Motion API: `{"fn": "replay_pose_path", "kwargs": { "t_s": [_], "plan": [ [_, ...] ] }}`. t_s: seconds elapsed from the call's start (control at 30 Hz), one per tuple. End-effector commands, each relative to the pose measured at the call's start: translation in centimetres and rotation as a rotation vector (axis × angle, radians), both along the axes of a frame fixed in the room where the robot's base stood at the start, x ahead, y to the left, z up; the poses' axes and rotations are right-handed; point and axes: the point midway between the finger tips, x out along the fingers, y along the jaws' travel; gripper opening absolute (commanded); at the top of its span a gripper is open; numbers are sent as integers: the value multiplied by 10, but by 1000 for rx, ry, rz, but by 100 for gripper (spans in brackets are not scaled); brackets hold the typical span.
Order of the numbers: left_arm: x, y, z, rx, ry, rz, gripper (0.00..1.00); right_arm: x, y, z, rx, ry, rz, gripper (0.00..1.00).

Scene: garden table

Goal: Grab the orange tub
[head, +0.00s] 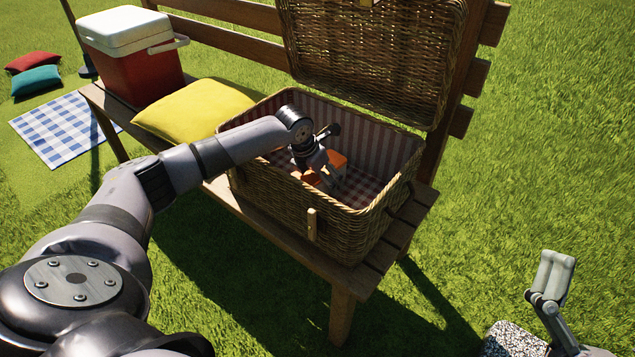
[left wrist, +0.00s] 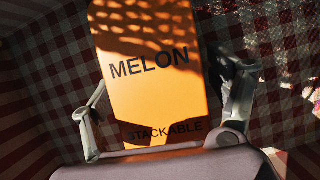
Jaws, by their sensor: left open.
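The orange tub (head: 338,158) stands inside the open wicker basket (head: 268,190), on its checked lining. In the left wrist view the orange tub (left wrist: 150,65) fills the middle, with the words MELON and STACKABLE on its face. My left gripper (head: 325,178) reaches down into the basket at the tub. In the left wrist view my left gripper's fingers (left wrist: 160,112) are apart, one on each side of the tub. I cannot tell whether they touch it. The gripper hides part of the tub in the head view. My right gripper (head: 552,285) is at the lower right, away from the basket.
The basket stands on a wooden bench (head: 345,285), its lid (head: 375,60) raised behind. A yellow cushion (head: 195,110) and a red and white cooler (head: 135,70) are on the bench to the left.

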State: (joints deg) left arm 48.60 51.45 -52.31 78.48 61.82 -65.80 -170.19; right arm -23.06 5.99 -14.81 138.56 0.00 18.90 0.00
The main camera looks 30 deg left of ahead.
Motion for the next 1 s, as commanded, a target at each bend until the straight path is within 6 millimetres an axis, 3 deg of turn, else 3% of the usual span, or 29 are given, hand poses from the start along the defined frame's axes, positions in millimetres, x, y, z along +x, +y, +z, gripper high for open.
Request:
{"fn": "replay_pose_path", "kwargs": {
  "t_s": [0.37, 1.0],
  "plan": [
    [1, 0, -3, 1, 0, 0, 80, -6, -1, 5, 12, -40, 2, 98],
    [1, 0, -3, 1, 1, 0, 38, -5, -1, 5, 12, -38, 2, 98]
  ]
}}
